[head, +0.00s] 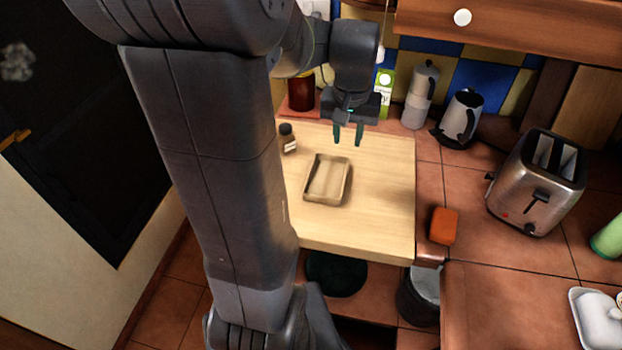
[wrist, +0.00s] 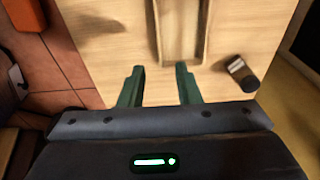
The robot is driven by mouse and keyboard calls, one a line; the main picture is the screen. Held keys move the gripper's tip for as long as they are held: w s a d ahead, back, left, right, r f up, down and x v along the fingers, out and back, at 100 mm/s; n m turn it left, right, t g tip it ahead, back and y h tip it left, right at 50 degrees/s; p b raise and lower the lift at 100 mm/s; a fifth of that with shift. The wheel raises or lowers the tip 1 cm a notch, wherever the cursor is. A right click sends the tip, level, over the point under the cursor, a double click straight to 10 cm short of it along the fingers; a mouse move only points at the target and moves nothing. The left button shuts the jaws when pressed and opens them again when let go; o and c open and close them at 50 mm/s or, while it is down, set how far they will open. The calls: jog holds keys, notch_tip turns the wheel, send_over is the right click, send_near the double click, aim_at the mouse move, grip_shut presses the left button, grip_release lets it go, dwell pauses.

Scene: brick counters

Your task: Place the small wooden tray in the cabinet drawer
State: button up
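The small wooden tray (head: 328,180) is a shallow, pale rectangular tray lying on the light wooden board on the counter. Part of it also shows at the top of the wrist view (wrist: 181,38), beyond my fingertips. My gripper (head: 347,138) is above the far part of the board, behind the tray in the head view. Its two green fingers are apart with nothing between them, as the wrist view (wrist: 160,72) also shows. A wooden front with a white knob (head: 462,17) is at the top right; it looks closed, and I cannot tell whether it is the cabinet drawer.
A small dark bottle (head: 288,139) stands on the board (head: 385,200) left of the tray. An orange block (head: 444,226), a toaster (head: 538,182), a kettle (head: 460,117) and a moka pot (head: 420,95) are to the right. The board's right side is clear.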

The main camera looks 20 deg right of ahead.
send_over(345, 177)
jog(key=f, duration=0.8)
jog(key=shift+s+a+f, duration=0.15)
jog(key=shift+a+f, duration=0.05)
jog(key=shift+a, duration=0.05)
jog(key=shift+d+f, duration=0.15)
jog(key=shift+f, duration=2.45)
grip_shut()
